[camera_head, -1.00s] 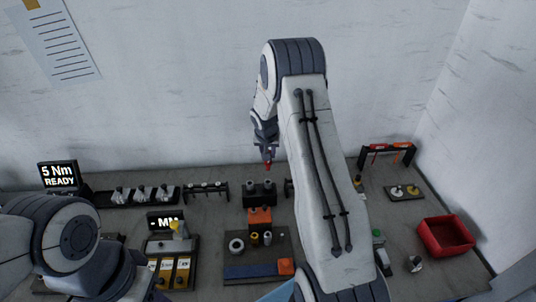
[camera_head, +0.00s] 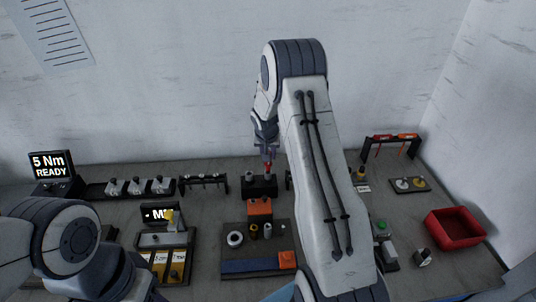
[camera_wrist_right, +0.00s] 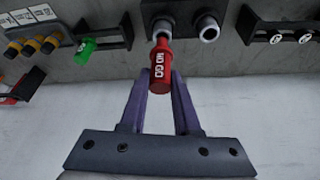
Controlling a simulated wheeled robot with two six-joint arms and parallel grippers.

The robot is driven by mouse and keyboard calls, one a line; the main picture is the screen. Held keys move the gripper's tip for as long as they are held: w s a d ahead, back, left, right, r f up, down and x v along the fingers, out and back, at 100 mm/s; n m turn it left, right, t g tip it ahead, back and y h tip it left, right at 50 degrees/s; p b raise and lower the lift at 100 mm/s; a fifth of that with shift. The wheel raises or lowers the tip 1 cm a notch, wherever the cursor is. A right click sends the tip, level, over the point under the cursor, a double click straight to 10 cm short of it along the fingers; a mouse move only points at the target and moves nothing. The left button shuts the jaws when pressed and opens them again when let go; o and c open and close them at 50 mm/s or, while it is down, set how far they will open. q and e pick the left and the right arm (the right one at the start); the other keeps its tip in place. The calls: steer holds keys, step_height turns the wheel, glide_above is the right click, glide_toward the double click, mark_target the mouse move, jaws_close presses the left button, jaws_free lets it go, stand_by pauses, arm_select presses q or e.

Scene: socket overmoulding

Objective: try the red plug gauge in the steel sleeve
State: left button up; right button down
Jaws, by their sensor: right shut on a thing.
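My right gripper (camera_wrist_right: 160,78) is shut on the red plug gauge (camera_wrist_right: 162,66), which bears white "NO GO" lettering. In the head view the red gauge (camera_head: 267,164) hangs tip down from the right gripper (camera_head: 267,155), over the right part of a black block (camera_head: 258,190). That block holds two steel sleeves. In the wrist view the gauge's tip lines up with one steel sleeve (camera_wrist_right: 160,25), and the other sleeve (camera_wrist_right: 208,30) stands free beside it. I cannot tell whether the tip is inside the sleeve. My left arm shows at lower left, its gripper out of view.
An orange block (camera_head: 259,207) and a dark tray with rings stand in front of the sleeve block. Small racks stand on both sides. A green gauge (camera_wrist_right: 87,46) sits in a rack in the wrist view. A red bin (camera_head: 455,229) is at right.

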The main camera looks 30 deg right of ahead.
arm_select(q)
steer(key=shift+f+b, duration=2)
stand_by(6.0)
